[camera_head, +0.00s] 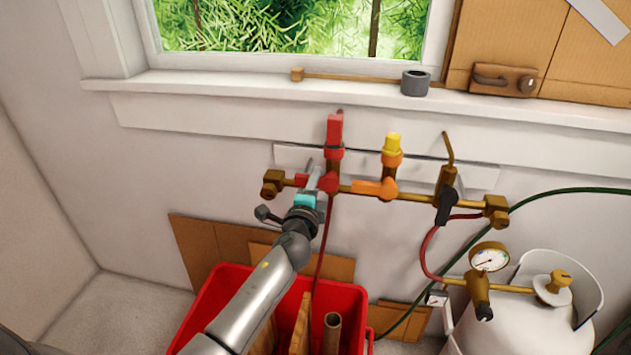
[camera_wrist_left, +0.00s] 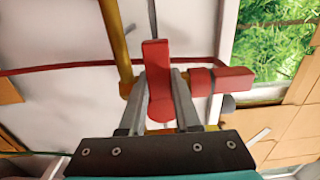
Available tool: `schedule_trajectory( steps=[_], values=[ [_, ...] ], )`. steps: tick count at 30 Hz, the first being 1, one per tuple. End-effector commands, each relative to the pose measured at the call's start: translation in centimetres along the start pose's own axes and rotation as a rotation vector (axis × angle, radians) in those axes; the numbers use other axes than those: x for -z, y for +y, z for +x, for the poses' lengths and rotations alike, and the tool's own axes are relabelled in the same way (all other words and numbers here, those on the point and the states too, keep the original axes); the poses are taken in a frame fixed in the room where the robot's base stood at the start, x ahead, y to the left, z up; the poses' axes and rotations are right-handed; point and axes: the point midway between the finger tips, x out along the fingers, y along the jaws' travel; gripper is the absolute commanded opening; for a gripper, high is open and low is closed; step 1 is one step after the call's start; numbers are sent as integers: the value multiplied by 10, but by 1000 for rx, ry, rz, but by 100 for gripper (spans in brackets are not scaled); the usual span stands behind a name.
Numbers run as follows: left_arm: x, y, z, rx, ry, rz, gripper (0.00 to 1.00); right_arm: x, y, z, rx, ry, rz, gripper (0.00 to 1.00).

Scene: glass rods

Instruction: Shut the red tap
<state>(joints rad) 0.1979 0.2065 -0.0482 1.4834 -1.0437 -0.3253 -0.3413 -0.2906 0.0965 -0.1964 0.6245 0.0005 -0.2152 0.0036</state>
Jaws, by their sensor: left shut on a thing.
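The red tap (camera_head: 335,135) sits on the brass pipe (camera_head: 415,195) on the wall under the window. Its upright red part stands above the pipe, and its red lever (camera_head: 328,183) lies by the pipe, toward the left. My left gripper (camera_head: 314,180) is at this lever, reaching up from below. In the left wrist view the red lever (camera_wrist_left: 157,80) lies between the two grey fingers (camera_wrist_left: 158,100), and the gripper is shut on it. The tap's upright part (camera_wrist_left: 228,79) is to the right there. The fingers partly hide the lever in the head view. My right gripper is out of view.
To the right on the pipe are a yellow-topped tap (camera_head: 392,145) with an orange lever and a tap with a black lever (camera_head: 446,206). A red crate (camera_head: 225,290) stands below my left arm. A white gas cylinder (camera_head: 520,325) with a gauge (camera_head: 490,257) stands right.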

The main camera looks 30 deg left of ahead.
Motion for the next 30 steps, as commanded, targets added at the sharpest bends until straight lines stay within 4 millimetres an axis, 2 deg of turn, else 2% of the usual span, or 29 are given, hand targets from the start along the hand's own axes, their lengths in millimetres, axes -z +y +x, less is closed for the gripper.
schedule_trajectory(
  steps=[6, 7, 14, 23, 30],
  values=[
    [0, -3, 1, 7, 0, 10, 0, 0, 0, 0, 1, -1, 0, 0],
    [0, -3, 1, 7, 0, 10, 33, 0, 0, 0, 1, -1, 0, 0],
    [0, -2, 1, 4, 0, 7, 59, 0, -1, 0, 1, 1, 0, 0],
    [0, -1, -1, 2, 0, 4, 61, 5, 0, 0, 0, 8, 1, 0],
    [0, -1, -23, 0, 0, 4, 61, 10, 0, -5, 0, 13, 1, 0]
  ],
)
